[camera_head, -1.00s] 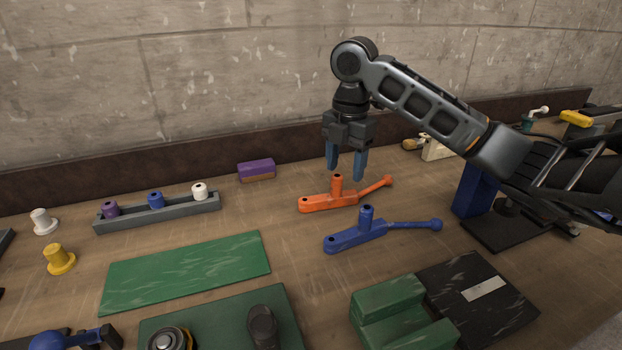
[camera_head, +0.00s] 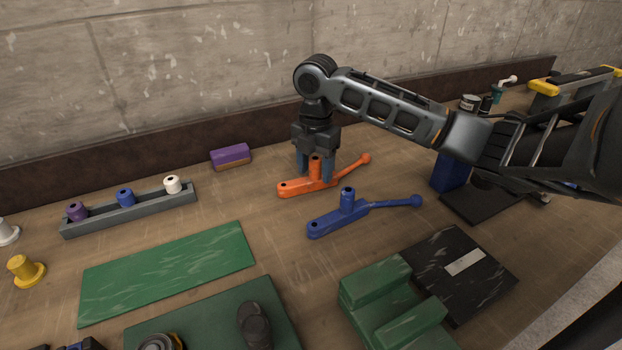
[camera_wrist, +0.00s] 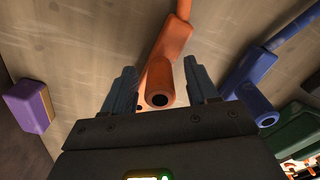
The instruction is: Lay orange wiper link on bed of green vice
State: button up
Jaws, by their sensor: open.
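The orange wiper link (camera_head: 296,187) lies flat on the bench, with an upright hollow post and a thin arm ending in a knob. My gripper (camera_head: 315,172) is open and low around the orange post, pointing down. In the wrist view the orange link (camera_wrist: 167,50) shows with its post between my two blue-grey fingers (camera_wrist: 158,92), with gaps at both sides. The green vice (camera_head: 385,300) stands at the front right, with two raised green blocks and a lower bed between them. A black plate with a pale label joins it.
A similar blue link (camera_head: 335,222) lies just in front of the orange one, between it and the vice. A purple block (camera_head: 230,154) is behind left. A grey rack (camera_head: 150,206) with spools and a green mat (camera_head: 165,270) lie left.

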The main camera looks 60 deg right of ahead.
grip_shut()
dwell(0.5)
